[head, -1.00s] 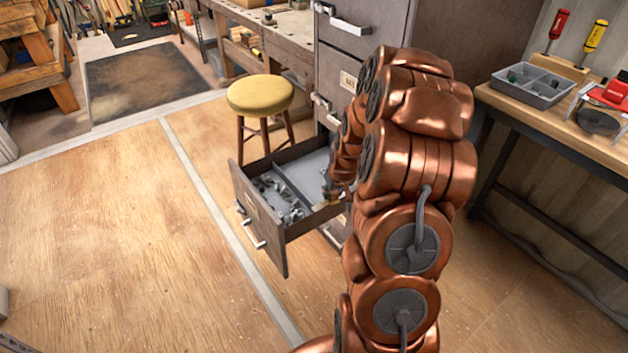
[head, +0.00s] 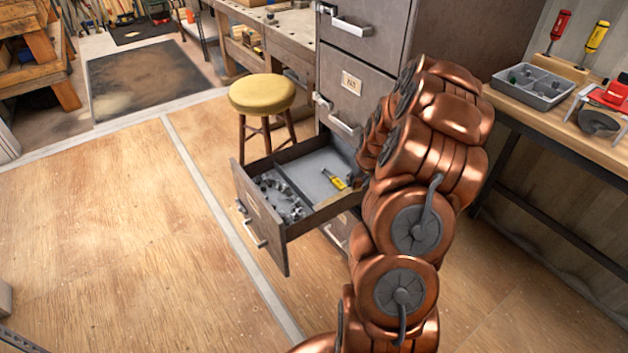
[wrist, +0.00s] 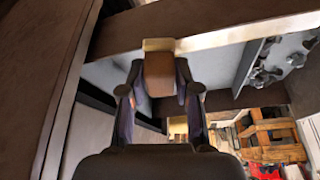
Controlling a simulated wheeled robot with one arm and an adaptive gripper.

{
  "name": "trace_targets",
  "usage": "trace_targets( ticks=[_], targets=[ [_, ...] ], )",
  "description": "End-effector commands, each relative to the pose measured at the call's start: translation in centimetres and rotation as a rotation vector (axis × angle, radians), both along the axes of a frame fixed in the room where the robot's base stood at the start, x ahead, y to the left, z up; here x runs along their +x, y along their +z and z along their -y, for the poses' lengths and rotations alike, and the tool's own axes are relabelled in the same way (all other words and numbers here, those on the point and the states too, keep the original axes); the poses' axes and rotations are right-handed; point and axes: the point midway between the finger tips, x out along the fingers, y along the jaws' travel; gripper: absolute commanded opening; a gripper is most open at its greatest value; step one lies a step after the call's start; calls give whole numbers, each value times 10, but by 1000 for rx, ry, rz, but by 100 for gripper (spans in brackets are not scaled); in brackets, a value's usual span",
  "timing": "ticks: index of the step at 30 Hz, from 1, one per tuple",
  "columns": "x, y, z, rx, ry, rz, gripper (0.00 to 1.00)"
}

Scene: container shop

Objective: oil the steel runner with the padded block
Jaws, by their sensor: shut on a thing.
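My gripper (wrist: 160,90) is shut on the padded block (wrist: 160,73), a brown block with a pale pad at its far end. In the wrist view the pad lies against or just beside the dark side wall (wrist: 235,24) of the open drawer; I cannot tell whether they touch. The drawer (head: 270,222) is pulled out of the grey cabinet in the head view. My arm hides the gripper, the block and the cabinet end of the drawer's right side there. I cannot clearly make out the steel runner in either view.
Metal parts (head: 281,200) and a yellow-handled tool (head: 334,179) lie in the drawer's compartments. A yellow stool (head: 262,94) stands behind it. A workbench (head: 560,120) with a grey tray (head: 538,88) is at the right. The floor at left is clear.

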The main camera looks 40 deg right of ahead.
Motion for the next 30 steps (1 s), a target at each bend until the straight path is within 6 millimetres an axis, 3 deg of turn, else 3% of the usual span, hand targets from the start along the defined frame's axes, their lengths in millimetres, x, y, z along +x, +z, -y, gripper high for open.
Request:
trace_targets(
  ticks=[2, 30],
  targets=[
    [-4, 4, 6, 1, -6, -3, 0],
    [-2, 0, -79, -1, -3, -1, 0]
  ],
)
